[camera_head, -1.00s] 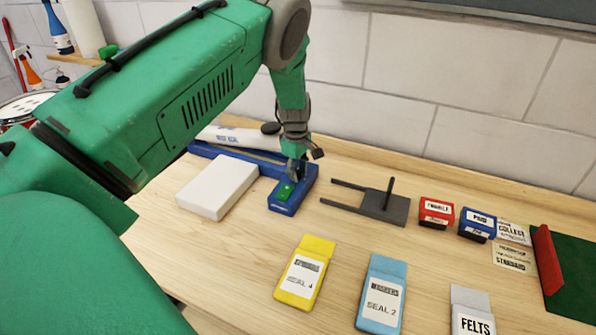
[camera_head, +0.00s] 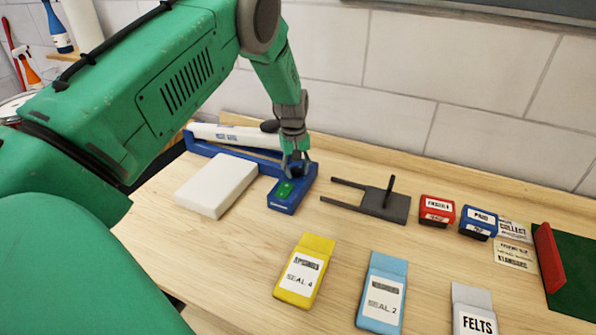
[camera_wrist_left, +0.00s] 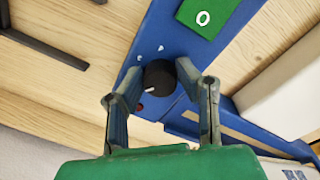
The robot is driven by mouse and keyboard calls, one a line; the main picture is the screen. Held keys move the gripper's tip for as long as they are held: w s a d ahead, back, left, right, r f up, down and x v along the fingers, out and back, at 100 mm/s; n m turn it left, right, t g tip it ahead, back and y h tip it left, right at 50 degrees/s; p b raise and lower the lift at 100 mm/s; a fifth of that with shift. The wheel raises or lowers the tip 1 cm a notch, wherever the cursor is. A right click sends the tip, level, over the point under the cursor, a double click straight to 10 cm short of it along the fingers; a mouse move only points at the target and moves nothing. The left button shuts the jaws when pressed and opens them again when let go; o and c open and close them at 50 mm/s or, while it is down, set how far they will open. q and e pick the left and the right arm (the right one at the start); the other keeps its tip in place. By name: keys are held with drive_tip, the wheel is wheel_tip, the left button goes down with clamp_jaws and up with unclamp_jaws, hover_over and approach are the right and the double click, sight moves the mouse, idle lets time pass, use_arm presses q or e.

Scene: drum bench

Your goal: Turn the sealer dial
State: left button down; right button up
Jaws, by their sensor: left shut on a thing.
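The blue sealer (camera_head: 283,206) stands on the bench, with a green display (camera_head: 285,190) on its near end. In the left wrist view the display (camera_wrist_left: 204,14) reads 0. The black round sealer dial (camera_wrist_left: 160,77) has a white pointer mark and sits on the blue body (camera_wrist_left: 150,45). My left gripper (camera_head: 295,165) points down over the sealer and hides the dial in the head view. In the left wrist view its fingers (camera_wrist_left: 162,92) stand either side of the dial, shut on it. My right gripper is not in view.
A white block (camera_head: 216,186) lies left of the sealer. A dark forked stand (camera_head: 383,205) is to the right. Yellow (camera_head: 303,270), blue (camera_head: 382,290) and grey (camera_head: 474,310) packets lie in front. Red (camera_head: 436,210) and blue (camera_head: 478,224) boxes stand further right.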

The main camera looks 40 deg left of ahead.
use_arm(q)
drive_tip(key=m, duration=0.5)
drive_tip(key=shift+w+a+r+m+b, duration=0.15)
drive_tip(key=shift+w+a+m+b, duration=0.05)
drive_tip(key=shift+m+b, duration=0.15)
drive_tip(key=m, duration=0.5)
drive_tip(key=shift+b, duration=0.4)
drive_tip(key=m, duration=0.5)
drive_tip(key=shift+w+a+m+g+b, duration=0.1)
drive_tip(key=shift+m+g+b, duration=0.2)
drive_tip(key=shift+m+b, duration=0.05)
drive_tip(key=m, duration=0.5)
drive_tip(key=shift+m, duration=0.3)
